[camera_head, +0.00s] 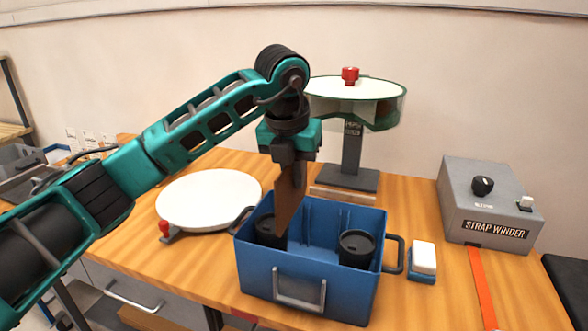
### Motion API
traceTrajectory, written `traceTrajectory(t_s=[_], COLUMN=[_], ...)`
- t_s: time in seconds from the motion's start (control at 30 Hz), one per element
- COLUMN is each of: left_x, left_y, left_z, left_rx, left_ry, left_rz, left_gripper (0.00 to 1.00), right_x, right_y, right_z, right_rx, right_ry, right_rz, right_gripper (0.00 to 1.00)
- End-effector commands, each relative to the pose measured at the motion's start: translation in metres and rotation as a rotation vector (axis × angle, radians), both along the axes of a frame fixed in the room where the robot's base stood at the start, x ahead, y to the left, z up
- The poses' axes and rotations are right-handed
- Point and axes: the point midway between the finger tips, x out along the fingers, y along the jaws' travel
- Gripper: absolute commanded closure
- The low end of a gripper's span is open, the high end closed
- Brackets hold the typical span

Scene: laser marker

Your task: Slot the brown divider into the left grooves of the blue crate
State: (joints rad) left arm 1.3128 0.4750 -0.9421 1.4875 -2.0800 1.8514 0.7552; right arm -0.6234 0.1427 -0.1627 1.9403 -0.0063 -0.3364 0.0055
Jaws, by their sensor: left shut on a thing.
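The blue crate (255,275) stands on the wooden table, with a grey front handle and black side handles. My left gripper (290,160) is above the crate's left part, shut on the upper end of the brown divider (289,200). The divider hangs down, seen nearly edge-on and slightly tilted, its lower end overlapping the crate's opening. I cannot tell whether it sits in any groove. One black-lidded cup (268,229) is at the left inside the crate, partly hidden by the divider. Another black-lidded cup (356,247) is at the right. My right gripper is not in view.
A white round plate (208,198) lies left of the crate. A stand with a round white top (354,90) rises behind. A white-and-blue block (423,259) is close to the crate's right handle. A grey strap winder (490,205) with an orange strap (481,285) is at right.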

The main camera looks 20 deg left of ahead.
Motion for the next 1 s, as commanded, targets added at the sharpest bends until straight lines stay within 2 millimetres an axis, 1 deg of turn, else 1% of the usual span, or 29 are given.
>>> traceTrajectory(t_s=[0.03,1.0], left_x=[0.000,0.000], left_y=[0.000,0.000], left_z=[-0.006,-0.063], left_rx=[-0.001,0.001], left_ry=[0.000,0.000], left_rz=[-0.001,0.000], left_gripper=[1.00,1.00], right_x=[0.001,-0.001], right_y=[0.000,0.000], right_z=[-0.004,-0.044], right_rx=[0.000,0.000], right_ry=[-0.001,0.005], right_rz=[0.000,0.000], right_gripper=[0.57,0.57])
